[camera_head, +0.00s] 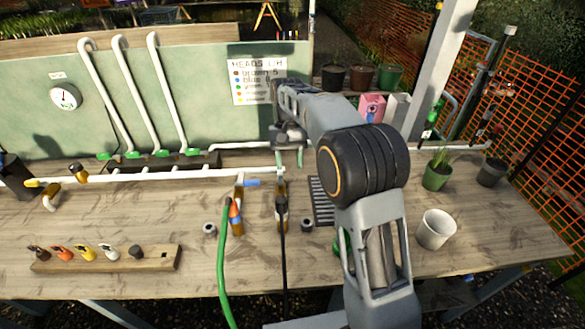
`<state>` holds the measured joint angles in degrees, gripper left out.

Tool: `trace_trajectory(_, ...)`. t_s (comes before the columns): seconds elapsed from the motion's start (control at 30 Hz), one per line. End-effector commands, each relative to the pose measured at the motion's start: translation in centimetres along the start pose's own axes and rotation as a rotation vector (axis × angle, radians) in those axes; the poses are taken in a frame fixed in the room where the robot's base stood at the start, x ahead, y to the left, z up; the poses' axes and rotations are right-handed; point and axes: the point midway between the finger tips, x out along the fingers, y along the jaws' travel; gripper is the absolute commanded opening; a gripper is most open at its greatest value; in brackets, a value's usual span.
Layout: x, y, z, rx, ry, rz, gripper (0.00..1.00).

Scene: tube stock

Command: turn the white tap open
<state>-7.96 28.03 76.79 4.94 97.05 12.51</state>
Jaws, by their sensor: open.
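My gripper (289,158) hangs over the back of the bench, its two fingers pointing down and apart, with nothing seen between them. A small pale fitting (281,173) on the white pipe line shows just below the fingertips. I cannot tell whether it is the white tap's handle or whether a finger touches it. A blue tap handle (251,183) lies flat just left of it. A yellow tap handle (34,183) sits at the pipe's far left end. My arm covers the area to the right of the gripper.
Green valves (162,153) sit under white risers. A green hose (224,250) and a black hose (283,240) run off the front edge. A wooden rack (160,261) holds coloured heads. A white pot (435,229) and a plant pot (437,175) stand right.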

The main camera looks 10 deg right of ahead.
Motion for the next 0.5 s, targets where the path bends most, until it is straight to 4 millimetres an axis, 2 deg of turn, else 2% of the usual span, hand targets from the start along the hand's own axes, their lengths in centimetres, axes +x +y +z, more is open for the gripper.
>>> trace_trajectory(0.2,0.0,0.5,2.2,0.0,0.0,0.0,0.45)
trace_trajectory(0.5,-0.1,0.7,3.0,0.0,-0.001,0.0,0.45)
